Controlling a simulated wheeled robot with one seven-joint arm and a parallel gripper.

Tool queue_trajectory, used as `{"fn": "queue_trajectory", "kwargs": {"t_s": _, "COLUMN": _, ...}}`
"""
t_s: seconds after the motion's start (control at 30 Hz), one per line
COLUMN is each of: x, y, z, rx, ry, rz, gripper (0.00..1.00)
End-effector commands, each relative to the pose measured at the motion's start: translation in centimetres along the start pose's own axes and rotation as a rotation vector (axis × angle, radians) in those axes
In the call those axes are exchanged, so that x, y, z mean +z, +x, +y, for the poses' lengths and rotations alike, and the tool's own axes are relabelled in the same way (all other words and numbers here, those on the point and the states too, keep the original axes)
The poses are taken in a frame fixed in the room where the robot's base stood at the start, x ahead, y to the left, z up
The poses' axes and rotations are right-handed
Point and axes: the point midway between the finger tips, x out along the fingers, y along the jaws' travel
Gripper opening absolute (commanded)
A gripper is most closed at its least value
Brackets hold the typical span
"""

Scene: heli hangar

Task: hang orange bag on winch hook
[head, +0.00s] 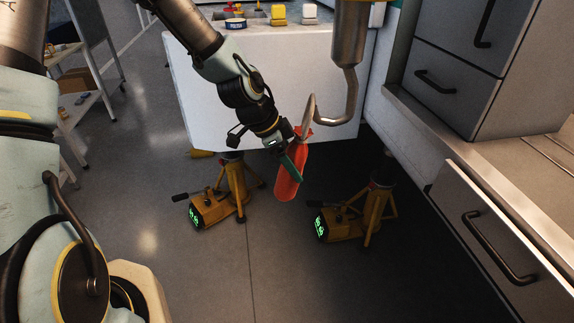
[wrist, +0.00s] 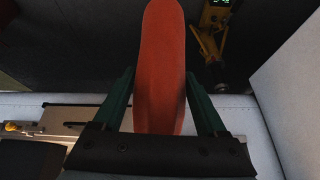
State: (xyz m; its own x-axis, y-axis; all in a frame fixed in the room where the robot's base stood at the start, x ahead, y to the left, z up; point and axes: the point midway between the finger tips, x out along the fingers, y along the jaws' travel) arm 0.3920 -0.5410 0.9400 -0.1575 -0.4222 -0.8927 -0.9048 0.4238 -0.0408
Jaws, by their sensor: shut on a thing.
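The orange bag (head: 287,180) hangs long and narrow at my gripper (head: 297,160) in the head view. My gripper's green fingers are shut on it near its upper part. In the wrist view the bag (wrist: 162,70) stands between both fingers of my gripper (wrist: 160,100). The winch hook (head: 350,95) is a grey metal hook hanging from a thick cylinder at the upper middle. Its curved tip (head: 309,108) is just above the top of the bag. I cannot tell whether the bag's top touches the hook or is around it.
Two yellow jacks (head: 213,205) and (head: 345,220) stand on the floor below. A white bench (head: 215,100) with small items is behind the hook. A cabinet with drawers (head: 480,225) lines the right side. A shelf rack (head: 80,105) stands at left.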

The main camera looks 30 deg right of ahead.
Motion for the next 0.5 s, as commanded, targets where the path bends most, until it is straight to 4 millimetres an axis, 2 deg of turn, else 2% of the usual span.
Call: {"fn": "queue_trajectory", "kwargs": {"t_s": 0.5, "x": -2.2, "y": 1.4, "z": -0.2, "rx": -0.002, "ry": 0.003, "rz": 0.001, "gripper": 0.00}}
